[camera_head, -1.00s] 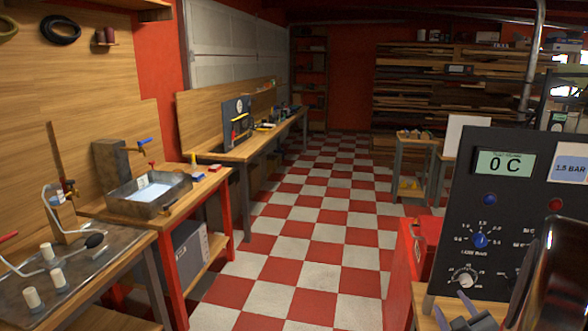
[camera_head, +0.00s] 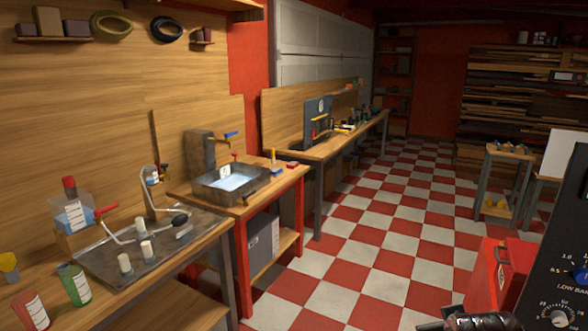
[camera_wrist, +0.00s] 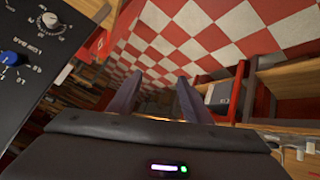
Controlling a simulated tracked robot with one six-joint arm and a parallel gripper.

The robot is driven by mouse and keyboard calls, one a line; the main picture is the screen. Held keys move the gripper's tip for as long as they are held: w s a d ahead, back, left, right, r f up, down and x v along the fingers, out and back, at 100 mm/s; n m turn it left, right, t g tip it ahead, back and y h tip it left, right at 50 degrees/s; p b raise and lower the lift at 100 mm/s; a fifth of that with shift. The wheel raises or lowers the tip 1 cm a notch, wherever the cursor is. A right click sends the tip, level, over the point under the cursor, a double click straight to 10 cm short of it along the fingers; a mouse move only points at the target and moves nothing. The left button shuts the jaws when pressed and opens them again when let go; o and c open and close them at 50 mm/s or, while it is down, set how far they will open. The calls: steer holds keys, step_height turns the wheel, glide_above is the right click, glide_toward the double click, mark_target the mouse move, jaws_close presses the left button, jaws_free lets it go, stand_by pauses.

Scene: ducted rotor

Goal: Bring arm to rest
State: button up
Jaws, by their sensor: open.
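My gripper (camera_wrist: 158,102) shows in the wrist view with its two dark fingers apart and nothing between them. Beyond the fingers lies the red and white checkered floor. In the head view only a dark part of my arm shows at the bottom right edge, and the fingers cannot be made out there. The black control panel (camera_head: 568,265) with a blue knob stands at the right edge of the head view. It also fills the upper left of the wrist view (camera_wrist: 38,45), close beside my gripper.
A red box (camera_head: 503,275) stands left of the panel. A workbench on the left bears a metal tray (camera_head: 110,250) with white cylinders and bottles. A metal basin (camera_head: 203,186) stands on the red-legged bench behind it. The checkered floor (camera_head: 375,255) between is clear.

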steer(key=s+a+r+g+y, duration=0.1)
steer(key=s+a+y, duration=0.1)
steer(key=s+a, duration=0.3)
steer(key=s+a+r+g+y, duration=0.1)
steer(key=s+a+g+y, duration=0.1)
steer(key=s+a, duration=0.4)
steer(key=a, duration=0.5)
steer(key=shift+s, duration=0.1)
steer(key=shift+c, duration=0.3)
